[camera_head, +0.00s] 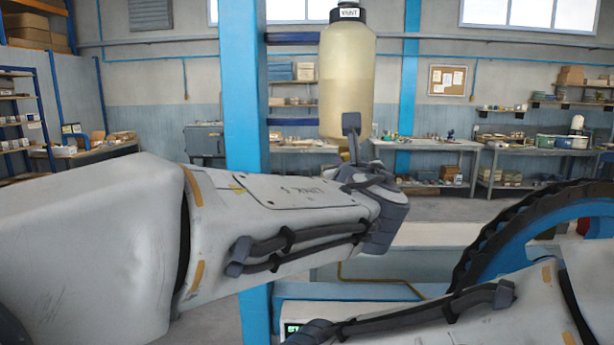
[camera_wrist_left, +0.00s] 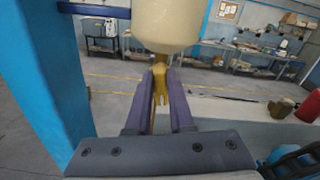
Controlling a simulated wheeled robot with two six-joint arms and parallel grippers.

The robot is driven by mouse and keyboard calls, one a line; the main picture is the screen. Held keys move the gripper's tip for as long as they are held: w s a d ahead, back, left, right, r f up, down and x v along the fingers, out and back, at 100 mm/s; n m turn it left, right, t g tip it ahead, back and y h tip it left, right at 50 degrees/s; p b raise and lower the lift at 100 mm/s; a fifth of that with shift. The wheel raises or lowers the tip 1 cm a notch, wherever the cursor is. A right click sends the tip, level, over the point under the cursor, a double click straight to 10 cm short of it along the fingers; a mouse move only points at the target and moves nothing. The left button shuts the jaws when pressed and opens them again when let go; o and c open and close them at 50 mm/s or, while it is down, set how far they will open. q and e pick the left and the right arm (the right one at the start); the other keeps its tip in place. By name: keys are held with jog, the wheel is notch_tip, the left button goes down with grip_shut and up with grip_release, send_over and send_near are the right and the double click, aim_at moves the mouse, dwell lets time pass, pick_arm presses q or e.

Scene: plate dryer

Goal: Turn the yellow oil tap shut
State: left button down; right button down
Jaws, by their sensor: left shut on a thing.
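The yellow oil tap (camera_wrist_left: 160,80) hangs under the pale oil bottle (camera_wrist_left: 166,24) in the left wrist view. In the head view the bottle (camera_head: 347,80) hangs upright beside a blue post, with a dark cap and a label on top. My left gripper (camera_wrist_left: 162,82) has one finger on each side of the tap and is shut on it, just below the bottle. In the head view my left gripper (camera_head: 352,140) reaches up under the bottle and mostly hides the tap. My right arm crosses the lower right; its gripper is out of view.
A blue post (camera_head: 243,100) stands just left of the bottle. A large blue wheel with a black toothed rim (camera_head: 500,228) stands at the right. Workbenches (camera_head: 430,145) and shelves line the far wall. The floor behind the bottle is open.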

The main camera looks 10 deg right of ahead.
pick_arm(q)
jog(key=shift+w+a+f+n+b, duration=0.15)
jog(key=shift+f+n+b, duration=0.1)
jog(key=shift+n+b, duration=2.35)
jog(key=shift+s+a+f+n+b, duration=0.1)
jog(key=shift+a+f+n+b, duration=0.1)
jog(key=shift+n+b, duration=2.35)
jog(key=shift+w+a+f+n+b, duration=0.1)
jog(key=shift+f+n+b, duration=0.15)
jog(key=shift+n+b, duration=2.35)
jog(key=c, duration=0.8)
grip_release()
